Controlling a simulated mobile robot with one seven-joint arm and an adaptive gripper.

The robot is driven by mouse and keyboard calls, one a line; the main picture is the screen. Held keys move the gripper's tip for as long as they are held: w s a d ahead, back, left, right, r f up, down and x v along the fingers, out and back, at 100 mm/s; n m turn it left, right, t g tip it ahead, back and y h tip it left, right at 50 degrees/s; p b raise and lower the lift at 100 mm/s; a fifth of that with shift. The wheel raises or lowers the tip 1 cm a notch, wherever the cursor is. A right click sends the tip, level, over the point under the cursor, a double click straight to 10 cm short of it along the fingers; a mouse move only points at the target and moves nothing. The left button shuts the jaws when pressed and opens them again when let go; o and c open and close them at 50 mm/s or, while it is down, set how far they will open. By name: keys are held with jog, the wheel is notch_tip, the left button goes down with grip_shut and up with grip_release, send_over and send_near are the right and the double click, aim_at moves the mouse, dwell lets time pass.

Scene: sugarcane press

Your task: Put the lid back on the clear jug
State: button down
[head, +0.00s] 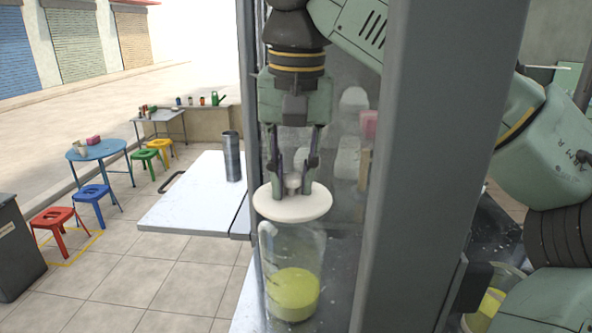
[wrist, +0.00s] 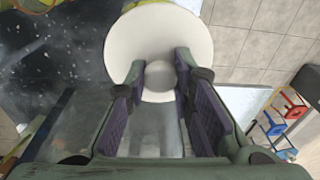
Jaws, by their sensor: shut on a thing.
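The white round lid (head: 292,204) has a small knob on top. My gripper (head: 293,185) is shut on that knob, with a finger on each side of it. The clear jug (head: 293,258) stands upright on the counter below the lid, with yellow-green juice in its lower part. The lid is over the jug's mouth and hides most of the rim. I cannot tell whether it touches the rim or hangs just above it. In the wrist view the lid (wrist: 128,50) lies between and beyond the fingers (wrist: 160,85) and hides the jug.
A grey post (head: 420,160) stands close to the right of the jug. A metal cup (head: 232,156) stands on the white side shelf (head: 190,205) at left. Another container with yellow juice (head: 488,305) is at lower right. Stools and a blue table (head: 100,151) are farther off.

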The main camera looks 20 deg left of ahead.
aim_at(293, 195)
notch_tip(293, 195, down, 3)
jog(key=shift+f, duration=0.2)
jog(key=shift+f+b, duration=0.7)
jog(key=shift+f, duration=0.4)
jog(key=shift+p, duration=0.7)
dwell(0.4)
jog(key=shift+f, duration=0.15)
dwell(1.2)
jog(key=c, duration=1.3)
grip_release()
jog(key=shift+o, duration=0.3)
jog(key=o, duration=0.4)
